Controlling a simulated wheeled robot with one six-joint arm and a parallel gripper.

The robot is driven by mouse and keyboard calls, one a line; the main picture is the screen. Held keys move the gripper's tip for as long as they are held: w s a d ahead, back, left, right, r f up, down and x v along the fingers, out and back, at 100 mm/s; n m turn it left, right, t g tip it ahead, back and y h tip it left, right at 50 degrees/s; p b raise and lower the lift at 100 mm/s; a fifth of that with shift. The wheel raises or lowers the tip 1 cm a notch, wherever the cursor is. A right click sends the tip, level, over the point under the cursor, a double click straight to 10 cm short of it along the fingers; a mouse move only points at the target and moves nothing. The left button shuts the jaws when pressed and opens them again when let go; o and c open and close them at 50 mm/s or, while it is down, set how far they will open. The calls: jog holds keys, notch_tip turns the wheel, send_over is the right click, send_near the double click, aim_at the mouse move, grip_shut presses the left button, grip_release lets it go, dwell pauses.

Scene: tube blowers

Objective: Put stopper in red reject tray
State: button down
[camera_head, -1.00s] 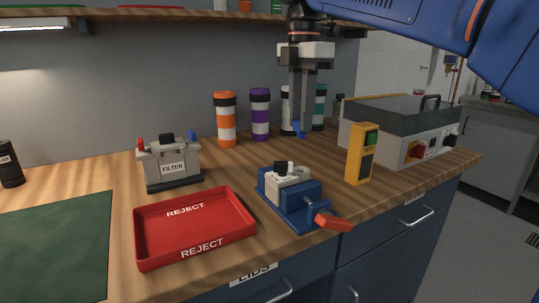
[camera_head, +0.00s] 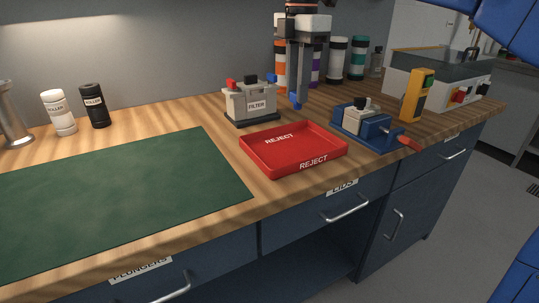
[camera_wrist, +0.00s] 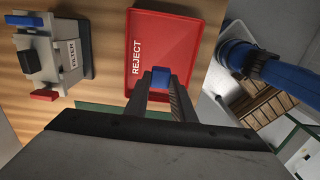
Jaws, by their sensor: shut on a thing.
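My gripper (camera_head: 297,104) is shut on a small blue stopper (camera_head: 296,101), held between the fingertips. In the wrist view the stopper (camera_wrist: 160,77) shows at the finger ends, in front of the red reject tray (camera_wrist: 178,42). In the head view the red reject tray (camera_head: 293,155) lies on the bench, labelled REJECT and empty. The gripper hangs upright above and behind the tray's back edge in that view. How high the stopper is above the bench is hard to tell.
A grey FILTER box (camera_head: 250,103) with red, black and blue parts stands left of the gripper. A blue vise (camera_head: 366,127) with a red handle is right of the tray. A yellow tester (camera_head: 418,95) stands further right. A green mat (camera_head: 120,190) covers the left bench.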

jog(key=shift+s+a+f, duration=0.15)
jog(key=shift+a+f, duration=0.05)
jog(key=shift+a, duration=0.05)
jog(key=shift+a+f, duration=0.1)
jog(key=shift+f, duration=4.8)
jog(key=c, duration=1.5)
grip_release()
jog(key=shift+f, duration=0.1)
